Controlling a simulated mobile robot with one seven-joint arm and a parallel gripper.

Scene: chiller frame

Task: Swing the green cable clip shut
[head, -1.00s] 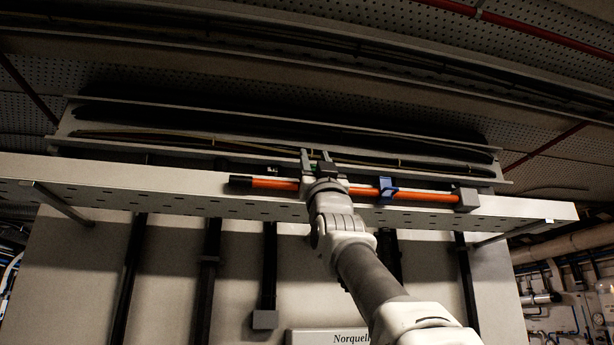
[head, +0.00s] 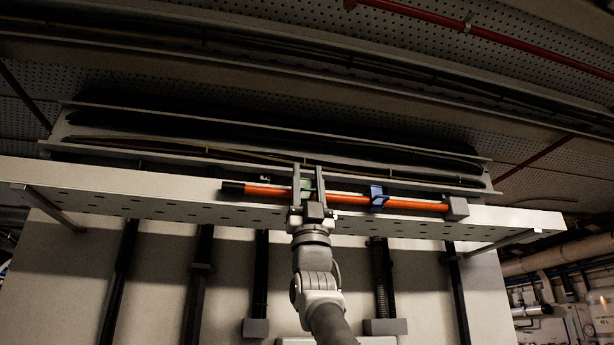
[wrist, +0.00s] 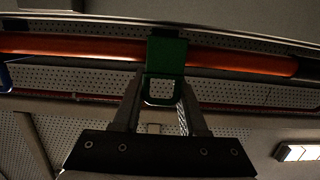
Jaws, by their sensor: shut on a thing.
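The green cable clip (head: 306,188) sits on the orange cable (head: 350,199) along the tray. It shows larger in the wrist view (wrist: 167,53), where its solid green part crosses in front of the cable and a squarish loop extends below. My gripper (head: 308,172) points up at the clip, one finger on each side. In the wrist view my gripper (wrist: 164,78) has both fingertips against the sides of the loop, shut on it. The fingers partly hide the clip in the head view. I cannot tell whether the clip is latched.
A blue clip (head: 377,197) sits on the same cable to the right, with a grey end block (head: 456,208) beyond it. The perforated tray (head: 130,192) runs across just below the cable. Dark cables lie on the shelves behind. The space below the tray's front edge is open around my arm.

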